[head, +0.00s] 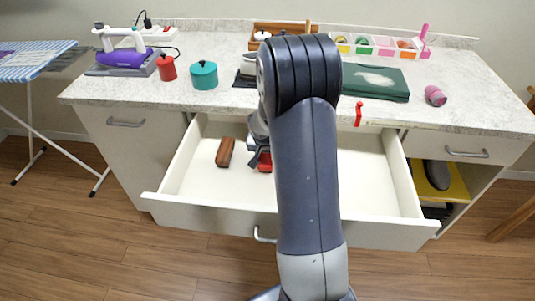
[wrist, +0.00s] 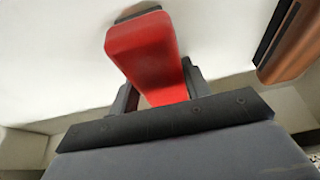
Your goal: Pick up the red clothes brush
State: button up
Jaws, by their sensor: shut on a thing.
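The red clothes brush (wrist: 148,50) is between the two fingers of my gripper (wrist: 158,84) in the wrist view, and the jaws are shut on it. Its far end shows a dark edge against the pale drawer floor. In the head view a small red part of the brush (head: 264,163) shows inside the open drawer, beside my arm. My gripper (head: 261,152) is there mostly hidden behind my arm. I cannot tell whether the brush touches the drawer floor.
A brown wooden brush (head: 225,152) lies left of my gripper in the open drawer (head: 370,185); it also shows in the wrist view (wrist: 293,45). The counter (head: 120,90) above holds an iron (head: 125,55), a teal pot (head: 203,75) and a green towel (head: 375,82). The drawer's right part looks clear.

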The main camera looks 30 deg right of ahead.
jog(key=shift+r, duration=0.15)
jog(key=shift+r+p, duration=0.5)
notch_tip(320, 180, up, 17)
jog(key=shift+p, duration=0.45)
jog(key=shift+r, duration=0.1)
